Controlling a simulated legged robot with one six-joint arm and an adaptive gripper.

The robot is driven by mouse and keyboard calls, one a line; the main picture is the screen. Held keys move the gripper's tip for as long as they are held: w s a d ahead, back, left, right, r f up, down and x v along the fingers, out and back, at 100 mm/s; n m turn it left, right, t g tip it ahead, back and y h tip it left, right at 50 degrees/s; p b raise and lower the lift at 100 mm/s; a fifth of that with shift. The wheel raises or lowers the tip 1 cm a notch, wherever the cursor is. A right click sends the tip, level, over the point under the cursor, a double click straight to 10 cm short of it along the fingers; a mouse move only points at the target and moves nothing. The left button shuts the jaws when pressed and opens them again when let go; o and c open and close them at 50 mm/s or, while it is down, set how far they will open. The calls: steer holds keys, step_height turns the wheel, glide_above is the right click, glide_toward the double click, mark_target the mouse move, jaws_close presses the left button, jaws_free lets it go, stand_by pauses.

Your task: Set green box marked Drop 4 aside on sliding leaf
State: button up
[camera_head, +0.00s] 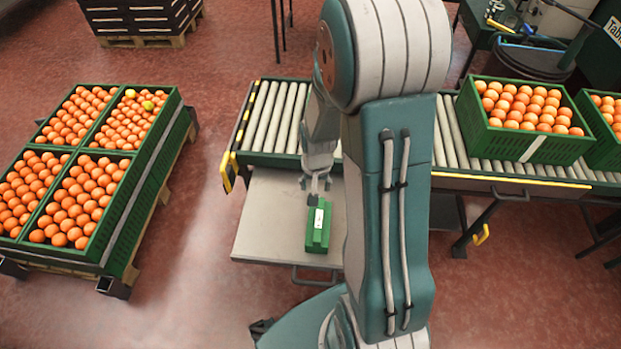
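A small green box (318,236) with a white label on its top is at the sliding leaf (268,228), the flat grey panel in front of the roller conveyor. The label is too small to read. My gripper (315,193) points down at the far end of the box, with its fingertips close to or on it. I cannot tell whether the fingers are closed on the box, or whether the box rests fully on the leaf. My arm hides the leaf's right part.
The roller conveyor (276,117) runs behind the leaf, with a green crate of oranges (545,148) on its right part. Green crates of oranges (133,203) stand on a pallet at left. The leaf's left part and the floor between (205,240) are clear.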

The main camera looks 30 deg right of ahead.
steer(key=s+a+r+n+t, duration=0.1)
steer(key=s+a+r+n, duration=0.15)
steer(key=r, duration=0.65)
steer(key=s+a+r+n+t, duration=0.1)
steer(key=a+r+t, duration=0.15)
steer(key=r, duration=0.65)
steer(key=s+a+r+n+t, duration=0.1)
steer(key=s+a+r, duration=0.3)
steer(key=s+r, duration=0.5)
steer(key=shift+s+a+n, duration=0.3)
steer(key=shift+s+n, duration=0.1)
steer(key=shift+n, duration=0.35)
